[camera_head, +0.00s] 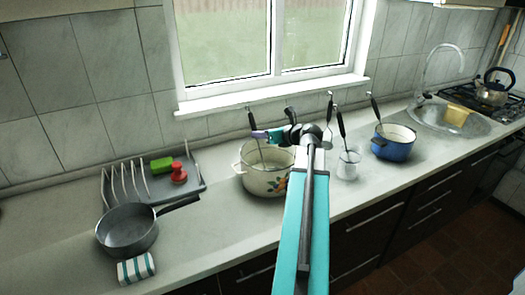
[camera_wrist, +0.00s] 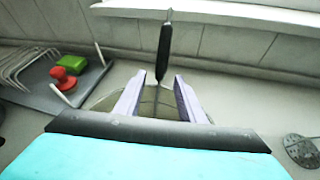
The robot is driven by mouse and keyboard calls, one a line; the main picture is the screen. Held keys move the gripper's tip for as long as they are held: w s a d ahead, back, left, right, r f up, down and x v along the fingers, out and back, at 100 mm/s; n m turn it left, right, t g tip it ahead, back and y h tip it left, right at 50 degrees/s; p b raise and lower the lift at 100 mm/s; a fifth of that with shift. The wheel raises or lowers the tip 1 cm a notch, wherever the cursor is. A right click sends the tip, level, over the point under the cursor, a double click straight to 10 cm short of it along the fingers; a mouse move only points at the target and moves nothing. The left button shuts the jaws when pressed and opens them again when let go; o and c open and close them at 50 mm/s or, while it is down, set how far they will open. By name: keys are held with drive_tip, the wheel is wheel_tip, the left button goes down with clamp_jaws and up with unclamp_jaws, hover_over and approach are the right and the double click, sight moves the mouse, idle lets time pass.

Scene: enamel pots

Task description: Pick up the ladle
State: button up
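A utensil with a long black handle (camera_head: 253,121) and thin metal shaft, apparently the ladle, leans upright in a white flowered enamel pot (camera_head: 268,180). Its lower end is hidden inside the pot. In the wrist view the handle (camera_wrist: 163,50) stands straight ahead, with the shaft showing between my two lilac fingers. My gripper (camera_head: 260,134) is above the pot's rim, close to the shaft. In the wrist view my gripper (camera_wrist: 156,84) is open, with a clear gap between the fingers. I cannot tell whether a finger touches the shaft.
A grey rack (camera_head: 195,187) with a green sponge (camera_head: 161,165) and red object (camera_head: 179,173) stands left, near a dark pan (camera_head: 127,231). The wall and window sill (camera_head: 270,95) are close behind.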

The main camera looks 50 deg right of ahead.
drive_tip(key=shift+p+x, duration=0.65)
drive_tip(key=shift+x, duration=1.95)
drive_tip(key=shift+d+r, duration=0.1)
drive_tip(key=shift+r, duration=0.1)
clamp_jaws()
